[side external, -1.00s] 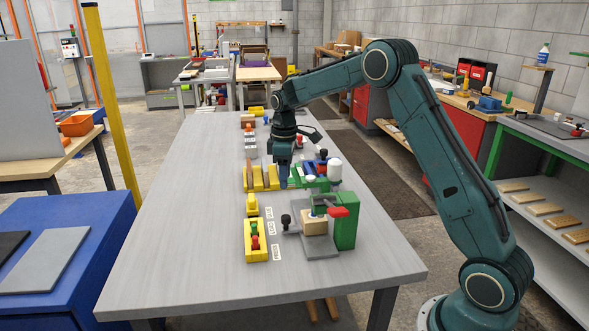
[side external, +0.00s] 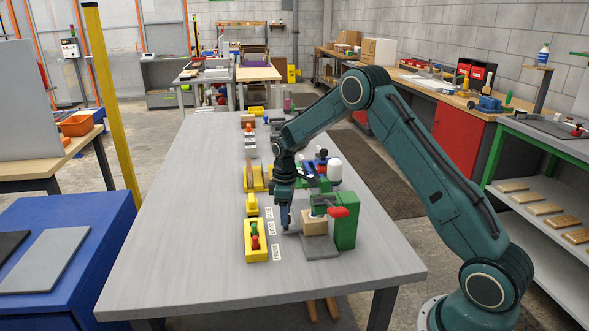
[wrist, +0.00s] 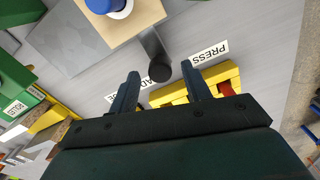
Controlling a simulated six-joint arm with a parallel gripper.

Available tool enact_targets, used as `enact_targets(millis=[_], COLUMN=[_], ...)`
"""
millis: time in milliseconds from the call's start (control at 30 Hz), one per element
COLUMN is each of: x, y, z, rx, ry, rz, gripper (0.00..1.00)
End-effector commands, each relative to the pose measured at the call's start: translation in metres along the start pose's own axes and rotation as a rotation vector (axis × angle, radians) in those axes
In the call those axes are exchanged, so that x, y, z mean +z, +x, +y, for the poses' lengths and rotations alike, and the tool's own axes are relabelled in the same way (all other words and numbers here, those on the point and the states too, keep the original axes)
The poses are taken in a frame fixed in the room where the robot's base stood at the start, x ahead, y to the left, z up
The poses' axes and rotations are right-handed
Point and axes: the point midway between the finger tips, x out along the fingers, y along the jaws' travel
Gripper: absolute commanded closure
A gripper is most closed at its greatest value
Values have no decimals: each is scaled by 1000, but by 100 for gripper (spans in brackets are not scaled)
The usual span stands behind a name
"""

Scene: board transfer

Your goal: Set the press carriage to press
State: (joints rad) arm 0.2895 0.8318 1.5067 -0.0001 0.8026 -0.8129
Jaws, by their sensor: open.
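The press is a green stand (side external: 346,226) with a red lever (side external: 338,211) at the table's near right. Its carriage, a grey plate (side external: 321,246), bears a light wooden block (side external: 314,229), also seen in the wrist view (wrist: 125,22). The carriage's black knob (wrist: 159,70) shows in the wrist view between my gripper's (wrist: 161,76) open fingertips; contact cannot be told. In the side view my gripper (side external: 285,228) is low at the carriage's left and hides the knob. A label reading PRESS (wrist: 210,52) lies beside the knob; another label is partly hidden by a finger.
A yellow holder (side external: 248,252) with red and green parts stands left of the labels. The table's left side (side external: 190,230) is clear.

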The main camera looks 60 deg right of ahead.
Motion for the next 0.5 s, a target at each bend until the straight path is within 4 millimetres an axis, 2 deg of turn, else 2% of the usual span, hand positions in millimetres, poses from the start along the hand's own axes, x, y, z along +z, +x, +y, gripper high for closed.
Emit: enact_targets(millis=[367, 500], x=[0, 0], y=[5, 5], z=[0, 0], rx=[0, 0], ry=[0, 0], rz=[0, 0], gripper=[52, 77])
